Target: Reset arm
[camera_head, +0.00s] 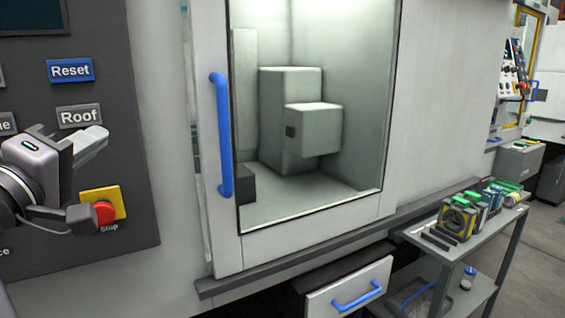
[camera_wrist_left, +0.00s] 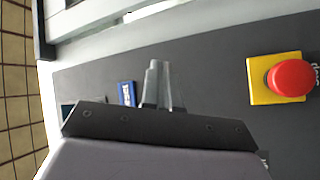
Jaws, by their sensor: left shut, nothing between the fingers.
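The blue Reset button (camera_head: 70,70) is on the dark control panel, above the grey Roof button (camera_head: 80,116). My left gripper (camera_head: 98,142) is in front of the panel, below the Roof button and above the red stop button (camera_head: 104,212) on its yellow plate. Its fingers are together with nothing between them. In the left wrist view the closed fingers (camera_wrist_left: 158,80) point toward the panel, to the right of the blue Reset button (camera_wrist_left: 127,94). The red stop button (camera_wrist_left: 290,78) is at the right there. My right gripper is not in view.
The machine door (camera_head: 205,150) with its blue vertical handle (camera_head: 221,135) and window stands right of the panel. A drawer with a blue handle (camera_head: 357,296) is below. A grey cart (camera_head: 480,225) with several parts on top stands at the right.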

